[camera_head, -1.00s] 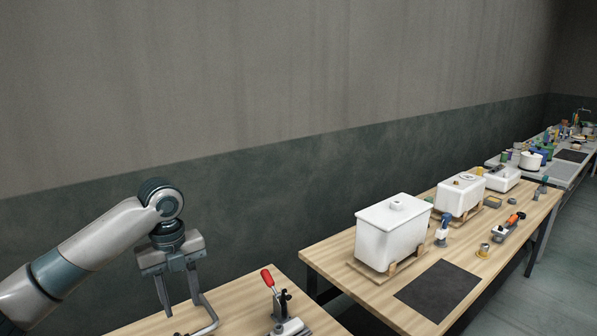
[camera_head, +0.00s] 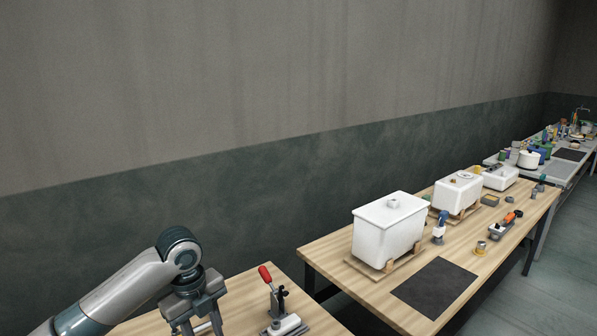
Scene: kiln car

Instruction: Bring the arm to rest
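My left arm comes in at the lower left, and its gripper (camera_head: 202,328) points down over the near wooden table (camera_head: 240,290). The two fingers stand apart. Their tips are cut off by the bottom edge of the picture. A grey metal bar shows between the fingers, partly hidden by them; I see no contact. My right arm and gripper are not in view.
A toggle clamp with a red handle (camera_head: 265,275) stands just right of the gripper. The second table holds a large white tank (camera_head: 388,232), a dark mat (camera_head: 435,287) and smaller tanks. A gap separates the tables. Space above them is free.

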